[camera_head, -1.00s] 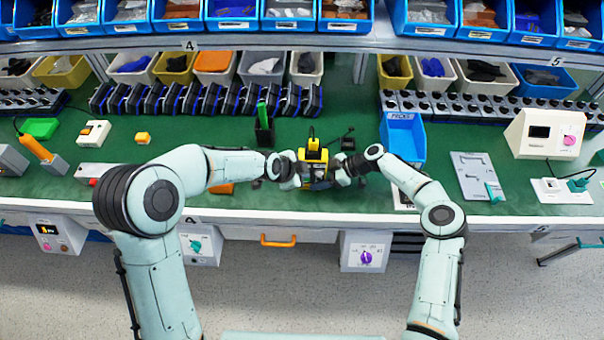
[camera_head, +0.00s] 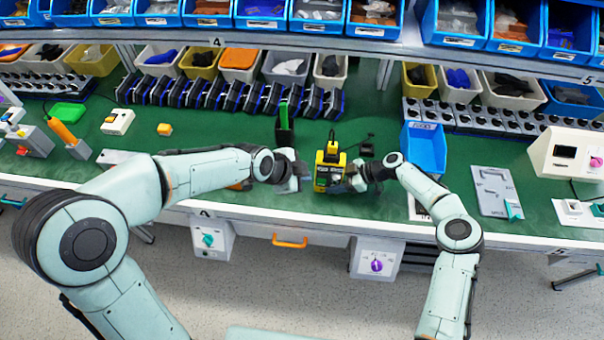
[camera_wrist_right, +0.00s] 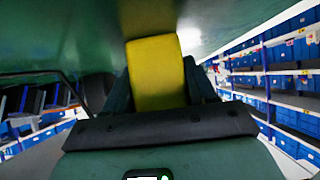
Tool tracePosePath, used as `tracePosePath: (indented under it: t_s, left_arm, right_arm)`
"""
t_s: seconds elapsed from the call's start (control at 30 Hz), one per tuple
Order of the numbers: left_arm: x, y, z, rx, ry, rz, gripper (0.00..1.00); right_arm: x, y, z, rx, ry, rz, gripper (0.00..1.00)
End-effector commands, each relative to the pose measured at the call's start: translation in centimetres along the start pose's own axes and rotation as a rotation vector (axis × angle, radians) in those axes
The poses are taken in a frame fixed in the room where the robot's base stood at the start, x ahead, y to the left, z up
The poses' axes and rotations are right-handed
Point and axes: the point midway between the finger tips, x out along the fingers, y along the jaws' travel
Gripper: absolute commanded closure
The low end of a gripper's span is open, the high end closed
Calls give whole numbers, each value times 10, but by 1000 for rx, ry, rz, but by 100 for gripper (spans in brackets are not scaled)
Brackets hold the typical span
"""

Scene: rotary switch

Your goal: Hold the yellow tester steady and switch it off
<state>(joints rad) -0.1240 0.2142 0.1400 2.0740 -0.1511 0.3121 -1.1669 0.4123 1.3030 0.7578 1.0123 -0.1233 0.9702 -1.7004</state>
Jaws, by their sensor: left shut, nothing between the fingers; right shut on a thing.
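The yellow tester (camera_head: 329,160) with dark markings on its front is at the front middle of the green bench mat. It looks upright; whether its base rests on the mat is hard to tell. My right gripper (camera_head: 352,180) is shut on its right side. In the right wrist view a yellow part of the tester (camera_wrist_right: 157,72) sits between the dark fingers. My left gripper (camera_head: 298,176) is shut and empty, a small gap to the left of the tester. The tester's switch is too small to make out in the head view.
A green-handled black holder (camera_head: 284,122) stands behind my left gripper. A blue bin (camera_head: 425,150) stands right of the tester, with a grey plate (camera_head: 490,185) beyond it. Rows of dark devices and bins line the back. The bench's front edge (camera_head: 290,212) is close.

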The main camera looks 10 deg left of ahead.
Motion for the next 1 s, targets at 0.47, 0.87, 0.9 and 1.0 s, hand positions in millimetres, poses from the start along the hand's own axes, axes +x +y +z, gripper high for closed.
tracePosePath:
  t_s: [0.47, 0.87, 0.9, 1.0]
  left_arm:
    - [-3, -1, 0, 0, 0, 0, 100]
    - [-3, -1, 0, 0, 0, 0, 100]
    - [-3, -1, 0, 0, 0, 0, 100]
    - [-3, -1, 0, 0, 0, 0, 100]
  right_arm:
    - [0, 0, -1, 0, 1, 1, 31]
    - [-3, 0, 0, 0, 0, 1, 15]
    - [-7, 0, 0, 0, 0, 2, 15]
    - [-20, 1, 0, 0, -1, 3, 15]
